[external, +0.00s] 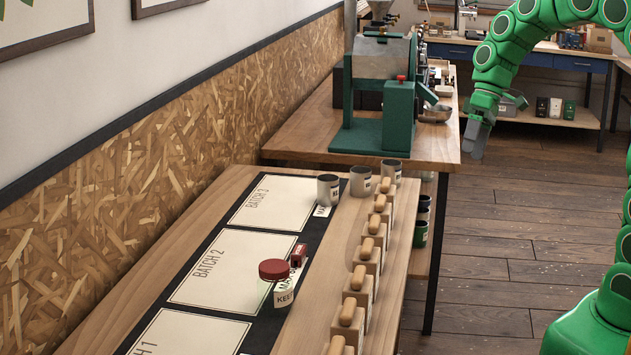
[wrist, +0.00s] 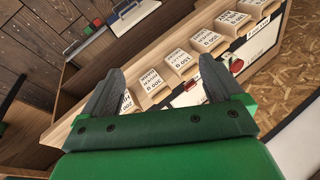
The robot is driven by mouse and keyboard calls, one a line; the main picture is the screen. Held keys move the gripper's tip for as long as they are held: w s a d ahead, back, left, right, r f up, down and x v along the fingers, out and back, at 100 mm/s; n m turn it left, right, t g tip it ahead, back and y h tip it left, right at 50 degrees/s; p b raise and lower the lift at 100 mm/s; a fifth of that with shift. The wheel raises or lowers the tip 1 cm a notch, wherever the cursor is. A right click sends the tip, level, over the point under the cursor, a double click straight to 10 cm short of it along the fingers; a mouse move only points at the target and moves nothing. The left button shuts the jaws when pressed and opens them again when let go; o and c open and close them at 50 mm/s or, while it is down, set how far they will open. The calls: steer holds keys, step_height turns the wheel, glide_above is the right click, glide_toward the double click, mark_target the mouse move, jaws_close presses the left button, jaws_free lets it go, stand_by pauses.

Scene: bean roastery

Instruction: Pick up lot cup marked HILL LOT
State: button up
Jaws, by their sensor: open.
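Several metal cups stand at the far end of the batch table in the external view: a left cup (external: 328,190), a middle cup (external: 360,181) and a right cup (external: 391,171). Their labels are too small to read, so I cannot tell which is marked HILL LOT. More cups, one of them green (external: 420,234), sit lower down beside the table. My gripper (external: 477,143) is open and empty, to the right of and beyond the table end. In the wrist view its open fingers (wrist: 160,82) have nothing between them; no lot cup is clearly seen there.
Handled wooden blocks (external: 367,249) line the table's right edge; their labelled faces (wrist: 181,63) show in the wrist view. A red-lidded jar (external: 274,271) stands near BATCH 2. A green roaster (external: 385,95) stands behind. Open floor (external: 480,240) lies right.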

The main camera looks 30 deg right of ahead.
steer(key=w+a+f+n+t+y, duration=0.1)
steer(key=w+a+f+n+y, duration=0.1)
steer(key=w, duration=0.9)
steer(key=w+a+f+n+y, duration=0.2)
steer(key=w+n, duration=0.1)
steer(key=w, duration=0.8)
steer(key=w+a+f+n+t+y, duration=0.1)
steer(key=w+n+y, duration=0.1)
steer(key=w, duration=0.9)
steer(key=w+f+n+t+y, duration=0.15)
steer(key=w+f+n, duration=0.25)
steer(key=w+f, duration=0.45)
glide_toward(319, 184)
steer(key=shift+w+d+f+g+y, duration=0.1)
steer(key=shift+w+f+g+y, duration=0.15)
steer(key=shift+w+f+y, duration=0.25)
steer(key=shift+x, duration=2.55)
steer(key=c, duration=1.2)
